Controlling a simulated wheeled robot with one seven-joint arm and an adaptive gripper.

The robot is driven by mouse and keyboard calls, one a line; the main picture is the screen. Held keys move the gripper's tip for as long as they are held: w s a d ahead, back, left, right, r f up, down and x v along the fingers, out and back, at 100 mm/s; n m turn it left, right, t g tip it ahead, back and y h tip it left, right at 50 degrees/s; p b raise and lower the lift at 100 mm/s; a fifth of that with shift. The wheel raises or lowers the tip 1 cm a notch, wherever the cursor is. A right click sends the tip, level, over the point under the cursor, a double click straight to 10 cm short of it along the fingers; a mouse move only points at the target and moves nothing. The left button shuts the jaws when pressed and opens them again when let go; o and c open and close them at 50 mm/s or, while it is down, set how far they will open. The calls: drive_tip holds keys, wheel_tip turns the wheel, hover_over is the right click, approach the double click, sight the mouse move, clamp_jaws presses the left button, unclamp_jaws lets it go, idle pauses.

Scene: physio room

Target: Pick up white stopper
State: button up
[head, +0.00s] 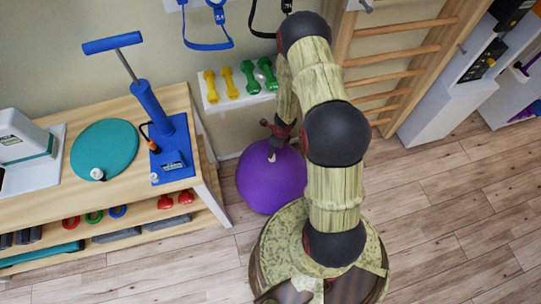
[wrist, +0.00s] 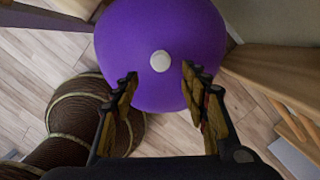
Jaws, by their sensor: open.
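A round white stopper (wrist: 160,61) shows on the top of the purple ball (wrist: 150,25) in the wrist view. In the head view the white stopper (head: 271,157) is a small pale spot on the purple ball (head: 272,186), just below my gripper (head: 273,146). In the wrist view my gripper (wrist: 158,75) is open, with its fingers apart to the left and right. The stopper appears between and slightly beyond the fingertips, with nothing held. I cannot tell the exact height gap.
Left stands a wooden bench (head: 60,212) with a teal disc (head: 104,148) and blue pump (head: 150,108). Small white pieces lie on both. A dumbbell rack (head: 232,103) is behind the ball, wall bars (head: 400,55) to the right. Floor at right is clear.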

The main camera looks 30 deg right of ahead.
drive_tip(key=f+b, duration=0.1)
drive_tip(key=f, duration=0.1)
drive_tip(key=f+b, duration=0.1)
drive_tip(key=f, duration=0.1)
drive_tip(key=w+f+b, duration=0.1)
drive_tip(key=f, duration=0.1)
drive_tip(key=shift+w+a+f, duration=0.1)
drive_tip(key=shift+a+f, duration=0.2)
drive_tip(key=shift+c, duration=0.8)
drive_tip(key=c, duration=0.7)
drive_tip(key=shift+c, duration=0.8)
